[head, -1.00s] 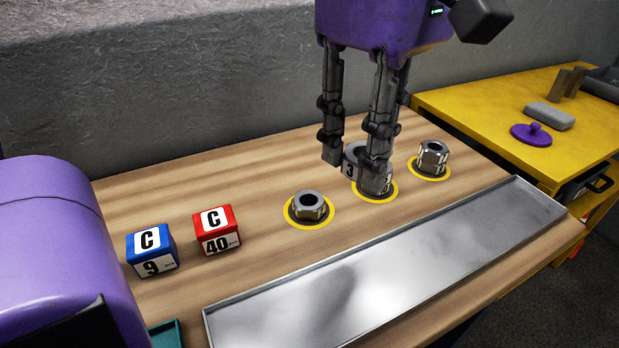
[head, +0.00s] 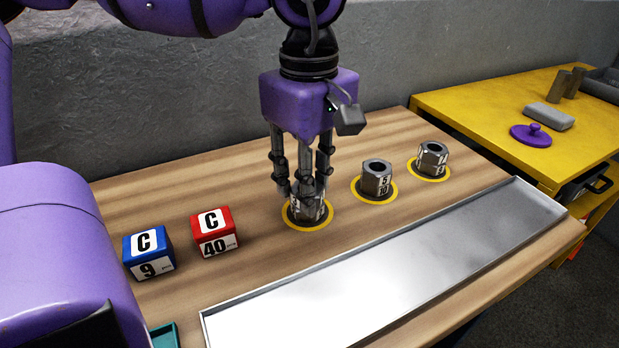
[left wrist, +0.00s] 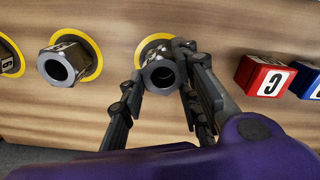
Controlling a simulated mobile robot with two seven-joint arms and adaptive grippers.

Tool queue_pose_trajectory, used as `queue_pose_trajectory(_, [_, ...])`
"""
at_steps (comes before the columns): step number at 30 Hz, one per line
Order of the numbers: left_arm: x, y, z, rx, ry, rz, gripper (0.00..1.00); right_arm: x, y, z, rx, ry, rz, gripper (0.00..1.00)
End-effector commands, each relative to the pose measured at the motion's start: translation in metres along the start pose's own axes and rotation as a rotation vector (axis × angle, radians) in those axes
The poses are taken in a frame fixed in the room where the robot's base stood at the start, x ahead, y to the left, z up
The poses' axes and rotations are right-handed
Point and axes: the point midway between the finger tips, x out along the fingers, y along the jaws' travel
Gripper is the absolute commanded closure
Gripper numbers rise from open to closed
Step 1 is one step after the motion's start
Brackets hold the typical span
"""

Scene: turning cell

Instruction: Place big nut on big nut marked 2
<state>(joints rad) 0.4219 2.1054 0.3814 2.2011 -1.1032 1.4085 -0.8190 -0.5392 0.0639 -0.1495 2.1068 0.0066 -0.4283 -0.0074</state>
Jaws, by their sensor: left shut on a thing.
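My left gripper (head: 305,188) points straight down over the leftmost yellow ring (head: 322,224). It is shut on a grey hex big nut (head: 309,192), which also shows between the fingers in the left wrist view (left wrist: 160,76). In the head view the held nut lines up with the lower nut in that ring (head: 309,212); fingers cover much of both, and I cannot tell whether they touch or read their marks. Another big nut (head: 377,178), reading 5 and 10, stands in the middle ring, and one (head: 432,158) in the right ring. My right gripper is not in view.
A blue block marked C 9 (head: 150,252) and a red block marked C 40 (head: 215,232) sit left of the rings. A shallow metal tray (head: 400,262) lies along the front. A yellow table (head: 480,105) with a purple lid (head: 537,135) stands at right.

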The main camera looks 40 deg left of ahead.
Motion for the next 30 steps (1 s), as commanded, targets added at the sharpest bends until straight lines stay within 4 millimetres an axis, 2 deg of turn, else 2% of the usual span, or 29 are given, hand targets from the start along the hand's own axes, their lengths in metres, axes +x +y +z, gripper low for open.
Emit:
queue_pose_trajectory(8, [0.003,0.000,0.000,0.000,0.000,0.001,1.00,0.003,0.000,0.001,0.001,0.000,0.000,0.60])
queue_pose_trajectory(9, [0.003,0.000,0.000,-0.001,0.000,0.000,0.67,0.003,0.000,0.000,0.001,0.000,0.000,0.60])
queue_pose_trajectory(13, [0.002,0.000,0.000,0.000,0.000,0.000,0.51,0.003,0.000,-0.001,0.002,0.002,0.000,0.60])
queue_pose_trajectory(23, [0.000,0.000,0.000,0.000,0.001,0.001,0.51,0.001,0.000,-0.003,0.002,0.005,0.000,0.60])
queue_pose_trajectory(26, [-0.009,0.001,0.000,0.000,0.001,0.004,0.51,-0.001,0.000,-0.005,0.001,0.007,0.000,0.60])
queue_pose_trajectory(30, [-0.035,0.001,0.000,-0.001,0.001,0.006,0.51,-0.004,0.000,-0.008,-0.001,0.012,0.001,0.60])
